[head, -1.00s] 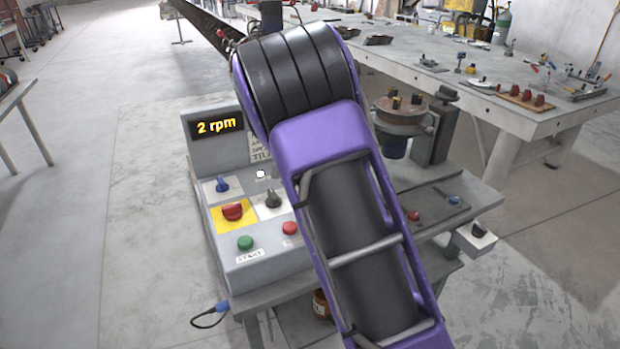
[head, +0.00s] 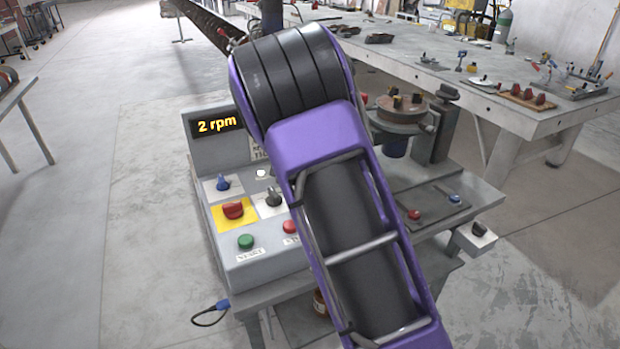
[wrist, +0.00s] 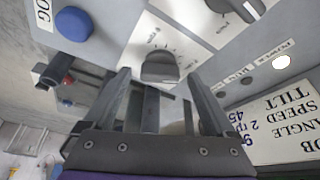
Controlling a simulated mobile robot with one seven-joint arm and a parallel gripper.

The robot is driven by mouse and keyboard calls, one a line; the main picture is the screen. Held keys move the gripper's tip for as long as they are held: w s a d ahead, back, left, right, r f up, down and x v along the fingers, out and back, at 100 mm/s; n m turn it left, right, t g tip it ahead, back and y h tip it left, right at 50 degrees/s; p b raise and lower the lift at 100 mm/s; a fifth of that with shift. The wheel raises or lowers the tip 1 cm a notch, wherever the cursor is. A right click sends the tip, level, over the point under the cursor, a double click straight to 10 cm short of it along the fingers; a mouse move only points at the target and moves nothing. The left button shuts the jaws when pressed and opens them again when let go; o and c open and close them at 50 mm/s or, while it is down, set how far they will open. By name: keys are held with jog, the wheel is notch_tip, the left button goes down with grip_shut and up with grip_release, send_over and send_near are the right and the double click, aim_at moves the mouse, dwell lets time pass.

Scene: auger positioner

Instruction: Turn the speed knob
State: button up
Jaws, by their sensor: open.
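A dark knob with tick marks around it (wrist: 160,67) sits on a white plate in the wrist view, ahead of my gripper (wrist: 158,84). My gripper is open, with one finger to each side of this knob in the picture. I cannot tell whether the fingers touch it. In the head view a black knob (head: 273,197) shows on the grey control panel (head: 262,268), beside my purple arm. The panel's display (head: 217,125) reads 2 rpm. My gripper is hidden behind my arm in the head view.
The panel also has a blue knob (head: 222,183), a red knob on yellow (head: 233,210), a green button (head: 246,242) and a red button (head: 290,227). A printed card (wrist: 280,125) lies right of my gripper. A long workbench (head: 480,95) stands behind.

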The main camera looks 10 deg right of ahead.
jog(key=p+v, duration=0.1)
jog(key=v, duration=1.6)
jog(key=shift+r+p, duration=0.15)
jog(key=shift+p, duration=0.2)
jog(key=shift+s+a, duration=0.1)
jog(key=shift+a, duration=0.05)
